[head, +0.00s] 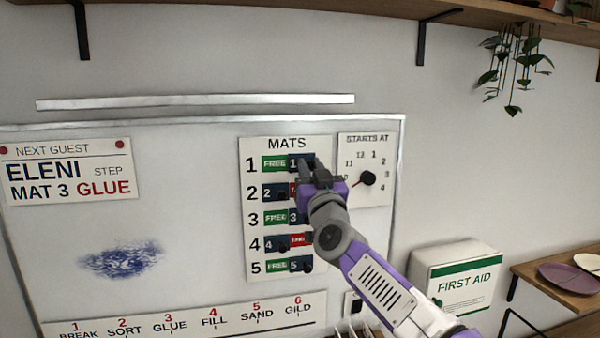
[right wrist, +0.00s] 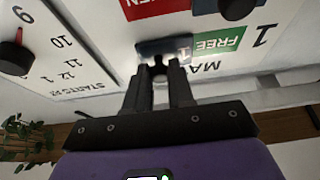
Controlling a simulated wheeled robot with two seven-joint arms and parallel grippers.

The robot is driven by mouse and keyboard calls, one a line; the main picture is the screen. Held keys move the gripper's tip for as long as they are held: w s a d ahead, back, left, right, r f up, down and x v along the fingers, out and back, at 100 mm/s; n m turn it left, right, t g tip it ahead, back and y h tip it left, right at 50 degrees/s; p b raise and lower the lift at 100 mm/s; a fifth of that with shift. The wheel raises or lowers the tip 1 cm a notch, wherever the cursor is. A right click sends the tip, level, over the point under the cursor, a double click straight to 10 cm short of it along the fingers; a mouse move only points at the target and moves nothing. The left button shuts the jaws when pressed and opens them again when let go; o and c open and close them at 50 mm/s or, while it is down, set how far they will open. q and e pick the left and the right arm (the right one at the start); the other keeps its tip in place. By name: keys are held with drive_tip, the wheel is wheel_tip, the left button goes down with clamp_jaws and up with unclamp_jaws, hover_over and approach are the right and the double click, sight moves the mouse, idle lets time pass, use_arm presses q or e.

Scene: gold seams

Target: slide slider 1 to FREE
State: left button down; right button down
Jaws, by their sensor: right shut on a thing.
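The MATS board (head: 284,143) hangs on the whiteboard. In row 1 the green FREE label (head: 274,163) shows, and the dark blue slider 1 (head: 294,162) sits at the right end of its track, partly hidden by my gripper. My right gripper (head: 308,168) is at slider 1. In the right wrist view the fingertips are shut on the small dark knob (right wrist: 159,61) of slider 1 (right wrist: 150,48), beside the green FREE label (right wrist: 222,42). My left gripper is not in view.
Slider 2 (head: 270,193) sits left, close below my gripper. A STARTS AT dial (head: 367,178) is just to the right. Sliders 3 (head: 295,216) and 5 (head: 295,265) are right, slider 4 (head: 271,244) left. A first aid box (head: 455,280) is lower right.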

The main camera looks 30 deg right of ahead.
drive_tip(key=c, duration=1.4)
unclamp_jaws()
drive_tip(key=shift+s+d+r+h, duration=0.1)
drive_tip(key=shift+s+d+h, duration=0.05)
drive_tip(key=shift+h, duration=0.15)
drive_tip(key=o, duration=0.4)
drive_tip(key=shift+s+d, duration=0.1)
drive_tip(key=shift+d, duration=0.1)
drive_tip(key=shift+a, duration=0.1)
drive_tip(key=shift+a, duration=0.1)
drive_tip(key=b+v, duration=0.1)
drive_tip(key=v, duration=0.6)
drive_tip(key=shift+s+b, duration=0.3)
